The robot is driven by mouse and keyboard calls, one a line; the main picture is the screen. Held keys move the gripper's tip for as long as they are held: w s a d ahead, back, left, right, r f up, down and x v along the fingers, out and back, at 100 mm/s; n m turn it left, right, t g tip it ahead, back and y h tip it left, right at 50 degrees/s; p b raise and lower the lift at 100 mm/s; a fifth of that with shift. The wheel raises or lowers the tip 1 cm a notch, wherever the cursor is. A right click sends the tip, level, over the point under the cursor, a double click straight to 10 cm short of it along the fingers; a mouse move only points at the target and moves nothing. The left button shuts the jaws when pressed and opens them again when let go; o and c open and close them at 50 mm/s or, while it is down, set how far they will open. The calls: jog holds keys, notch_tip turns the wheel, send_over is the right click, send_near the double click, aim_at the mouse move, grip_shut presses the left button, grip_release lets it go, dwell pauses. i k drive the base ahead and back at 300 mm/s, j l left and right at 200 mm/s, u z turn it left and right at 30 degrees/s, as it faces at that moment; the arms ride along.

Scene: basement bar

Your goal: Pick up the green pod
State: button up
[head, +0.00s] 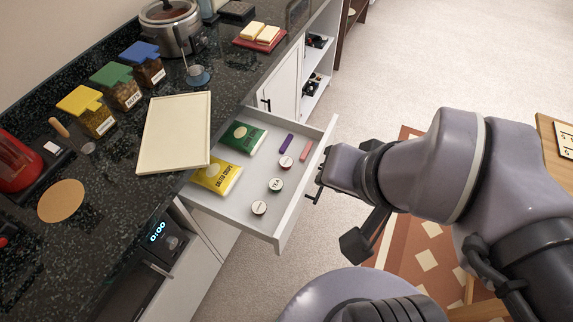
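The pulled-out white drawer (232,204) holds several small round pods with pale lids. The middle pod (275,184) is labelled TEA and has a dark, perhaps green, rim. Another pod (259,207) lies nearer the drawer's front end, and a third pod (286,161) with a reddish label lies farther back. At this size I cannot be sure which pod is green. My gripper (321,178) is beside the drawer's outer front, close to its handle and outside the drawer. Its fingers are mostly hidden by my wrist, and whether they touch the handle is unclear.
A green packet (243,137), a yellow packet (218,176), a purple bar (286,143) and a pink bar (304,150) share the drawer. A cream tray (176,130) lies on the dark counter (112,207) above. Carpeted floor is open to the right.

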aim_at(276, 184)
jog(key=i+l+u, duration=0.45)
jog(key=l+u, duration=0.15)
jog(key=u, duration=0.15)
jog(key=i+l+u, duration=0.1)
jog(key=l+u, duration=0.25)
jog(key=i+l+u, duration=0.1)
jog(key=l+u, duration=0.25)
jog(key=l, duration=0.15)
